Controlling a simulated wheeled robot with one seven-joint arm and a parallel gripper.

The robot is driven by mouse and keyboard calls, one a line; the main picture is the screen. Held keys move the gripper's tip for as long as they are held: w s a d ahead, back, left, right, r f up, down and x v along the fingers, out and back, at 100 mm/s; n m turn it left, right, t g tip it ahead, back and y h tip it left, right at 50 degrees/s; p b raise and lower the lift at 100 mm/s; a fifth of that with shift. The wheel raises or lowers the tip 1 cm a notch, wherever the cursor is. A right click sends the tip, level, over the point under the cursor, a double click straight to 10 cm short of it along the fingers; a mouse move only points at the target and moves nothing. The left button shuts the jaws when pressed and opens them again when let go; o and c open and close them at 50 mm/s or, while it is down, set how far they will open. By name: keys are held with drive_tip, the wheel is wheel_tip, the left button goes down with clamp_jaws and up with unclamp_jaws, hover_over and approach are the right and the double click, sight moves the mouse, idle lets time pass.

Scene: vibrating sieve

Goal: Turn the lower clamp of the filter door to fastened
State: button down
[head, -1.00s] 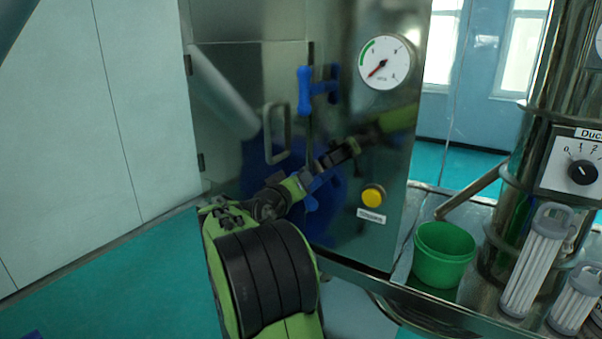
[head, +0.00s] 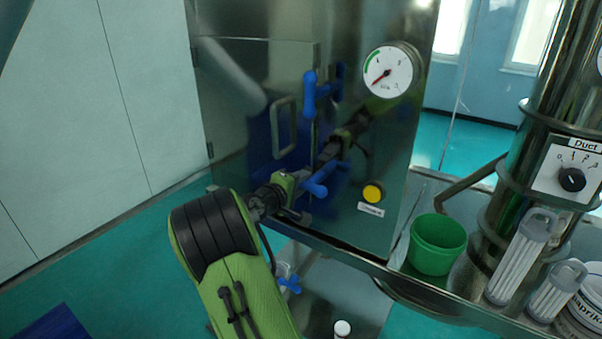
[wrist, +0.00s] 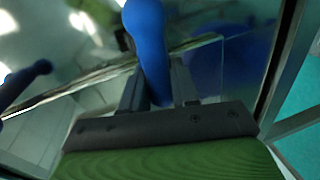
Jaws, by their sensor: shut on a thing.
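The filter door (head: 245,140) is a steel panel with a loop handle, closed against the cabinet as far as I can see. The blue lower clamp (head: 316,188) sits at the door's right edge, low down. It appears tilted, and my gripper partly hides it. My gripper (head: 303,184) is shut on it. In the wrist view the blue clamp handle (wrist: 148,40) stands between the two fingers (wrist: 155,88) and crosses near the door seam. The blue upper clamp (head: 310,95) stands nearly upright above.
A pressure gauge (head: 388,72) and a yellow button (head: 373,193) are on the cabinet front to the right. A green bucket (head: 437,246) and filter cartridges (head: 520,258) stand on the shelf at right. A blue valve handle (head: 290,285) is below the cabinet.

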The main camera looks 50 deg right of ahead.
drive_tip(key=shift+f+n+p, duration=0.1)
drive_tip(key=shift+n+p, duration=0.3)
drive_tip(key=shift+f, duration=0.1)
drive_tip(key=c, duration=1)
unclamp_jaws()
drive_tip(key=v, duration=1.6)
drive_tip(key=shift+w, duration=0.1)
